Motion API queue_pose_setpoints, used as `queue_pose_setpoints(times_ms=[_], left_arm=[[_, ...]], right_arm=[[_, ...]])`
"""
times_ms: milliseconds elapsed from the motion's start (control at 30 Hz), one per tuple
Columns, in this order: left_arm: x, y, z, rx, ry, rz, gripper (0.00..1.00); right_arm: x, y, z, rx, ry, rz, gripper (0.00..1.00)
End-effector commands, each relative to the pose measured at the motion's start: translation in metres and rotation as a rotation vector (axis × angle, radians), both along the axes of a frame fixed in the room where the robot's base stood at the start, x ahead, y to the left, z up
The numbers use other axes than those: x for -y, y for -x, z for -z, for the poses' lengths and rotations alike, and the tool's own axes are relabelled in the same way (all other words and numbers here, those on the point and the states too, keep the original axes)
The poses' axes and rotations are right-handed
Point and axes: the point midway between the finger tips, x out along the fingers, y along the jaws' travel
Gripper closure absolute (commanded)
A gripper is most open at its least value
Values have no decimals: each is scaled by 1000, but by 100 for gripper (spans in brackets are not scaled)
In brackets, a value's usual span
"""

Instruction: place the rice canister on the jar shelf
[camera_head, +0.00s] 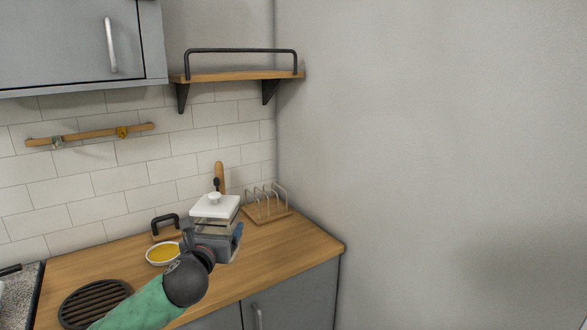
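The rice canister (215,208) has a white square lid with a round knob and a clear body with pale contents. It is upright over the right part of the wooden counter. My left gripper (222,236) is at the canister's lower body and appears shut on it. The gripper hides the canister's base, so I cannot tell whether it touches the counter. The jar shelf (237,76) is a wooden board with a black rail and black brackets, on the tiled wall above and behind the canister. Its visible top is empty. My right gripper is not in view.
A wooden rack with wire loops (265,207) stands right of the canister. A bowl with yellow contents (162,254) and a black-handled item (165,225) are on its left. A round black trivet (95,303) lies front left. A grey cabinet (75,45) hangs left of the shelf.

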Motion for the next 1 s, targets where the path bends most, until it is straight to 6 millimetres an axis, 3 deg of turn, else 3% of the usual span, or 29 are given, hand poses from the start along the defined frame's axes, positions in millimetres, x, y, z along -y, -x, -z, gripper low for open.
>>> queue_pose_setpoints(times_ms=[567,1000], left_arm=[[-17,45,98,-3,1,-64,61],[-25,87,186,-4,1,-102,61]], right_arm=[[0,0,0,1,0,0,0],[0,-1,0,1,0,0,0]])
